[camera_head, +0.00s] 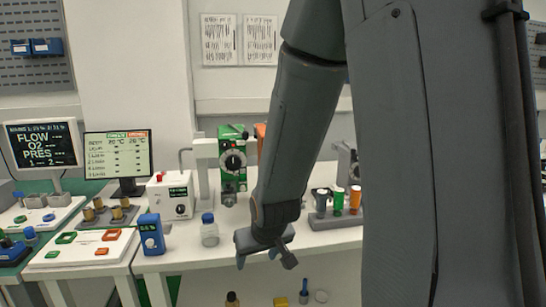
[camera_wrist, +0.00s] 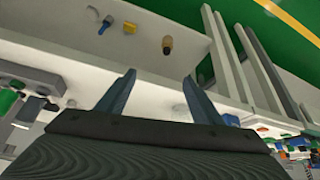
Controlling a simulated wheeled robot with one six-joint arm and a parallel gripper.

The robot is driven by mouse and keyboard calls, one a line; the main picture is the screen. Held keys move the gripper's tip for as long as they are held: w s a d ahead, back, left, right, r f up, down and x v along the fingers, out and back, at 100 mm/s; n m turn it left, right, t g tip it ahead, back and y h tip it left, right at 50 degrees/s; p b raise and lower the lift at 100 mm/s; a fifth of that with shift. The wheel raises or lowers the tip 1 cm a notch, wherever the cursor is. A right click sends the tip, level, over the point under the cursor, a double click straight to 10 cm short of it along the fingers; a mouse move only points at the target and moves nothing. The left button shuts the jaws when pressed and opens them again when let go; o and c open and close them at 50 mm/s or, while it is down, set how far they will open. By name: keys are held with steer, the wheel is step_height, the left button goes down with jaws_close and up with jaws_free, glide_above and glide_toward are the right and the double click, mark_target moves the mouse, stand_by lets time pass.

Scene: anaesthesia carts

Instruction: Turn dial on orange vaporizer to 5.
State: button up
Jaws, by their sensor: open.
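The orange vaporizer (camera_head: 261,131) shows only as a thin orange strip in the head view, beside the green vaporizer (camera_head: 233,140). My arm hides the rest of it, and its dial is not visible. The green vaporizer has a round black dial with a light centre. My gripper (camera_head: 266,261) hangs low in front of the bench's front edge, below and in front of the vaporizers. In the wrist view my gripper (camera_wrist: 159,76) is open, with nothing between its two fingers. The orange vaporizer cannot be made out in the wrist view.
A blue-capped bottle (camera_head: 209,232) stands on the white bench (camera_head: 187,249), left of my gripper. A blue meter (camera_head: 151,234) and a white box (camera_head: 170,195) are further left. Green and orange cylinders (camera_head: 339,201) stand to the right. Small bottles sit on a shelf below.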

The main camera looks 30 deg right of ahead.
steer(key=w+d+r+m+t+h+p, duration=0.1)
steer(key=w+d+r+t+h+p, duration=0.15)
steer(key=w+d+r+t, duration=0.45)
steer(key=w+d+r+t+h+p, duration=0.25)
steer(key=w+d+r+t, duration=0.2)
steer(key=d+r, duration=0.4)
steer(key=shift+y, duration=0.3)
steer(key=w, duration=0.2)
steer(key=w+r+p, duration=0.1)
steer(key=w, duration=0.2)
steer(key=w+p, duration=0.1)
steer(key=w, duration=0.2)
steer(key=shift+d+r, duration=0.1)
steer(key=shift+r, duration=0.05)
steer(key=c, duration=1.1)
